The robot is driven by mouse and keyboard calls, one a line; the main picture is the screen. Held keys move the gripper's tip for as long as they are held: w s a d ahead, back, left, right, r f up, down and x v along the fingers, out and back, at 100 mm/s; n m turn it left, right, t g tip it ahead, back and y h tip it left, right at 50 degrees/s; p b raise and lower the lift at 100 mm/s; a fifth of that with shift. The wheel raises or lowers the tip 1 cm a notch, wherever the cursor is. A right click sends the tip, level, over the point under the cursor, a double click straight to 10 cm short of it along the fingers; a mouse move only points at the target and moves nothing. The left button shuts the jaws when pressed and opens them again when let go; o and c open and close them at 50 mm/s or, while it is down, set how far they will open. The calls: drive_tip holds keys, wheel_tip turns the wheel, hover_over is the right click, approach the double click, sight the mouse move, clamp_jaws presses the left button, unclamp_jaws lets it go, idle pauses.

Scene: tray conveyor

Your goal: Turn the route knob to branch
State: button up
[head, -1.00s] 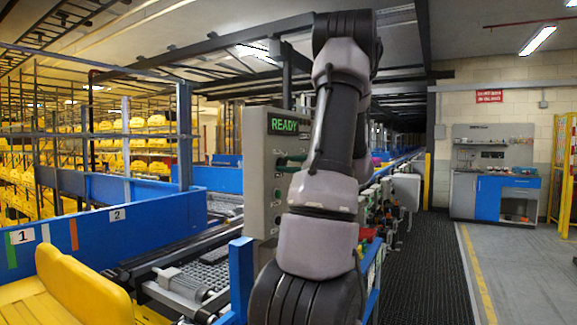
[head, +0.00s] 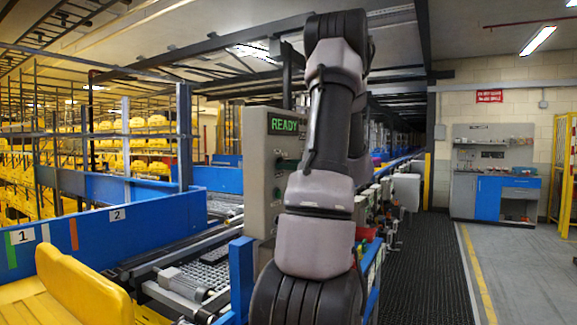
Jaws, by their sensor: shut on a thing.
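A grey control cabinet (head: 258,170) stands beside the conveyor, left of my arm. Its lit green display (head: 284,124) reads READY. Small dark controls show on its face below the display, but my arm covers much of that face. I cannot make out the route knob or which way it points. My gripper is hidden behind my own arm, so its jaws and what they hold cannot be seen.
The conveyor (head: 212,272) runs back on the left behind a blue side wall (head: 100,240). A yellow tray (head: 85,285) is at the front left. A black floor mat (head: 425,260) lies clear on the right. A workbench (head: 495,190) stands at the back right.

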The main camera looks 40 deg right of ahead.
drive_tip(key=o, duration=1.4)
drive_tip(key=shift+s+d, duration=0.1)
drive_tip(key=shift+s, duration=0.05)
drive_tip(key=v, duration=1)
drive_tip(key=shift+s+d+f, duration=0.1)
drive_tip(key=shift+s, duration=0.15)
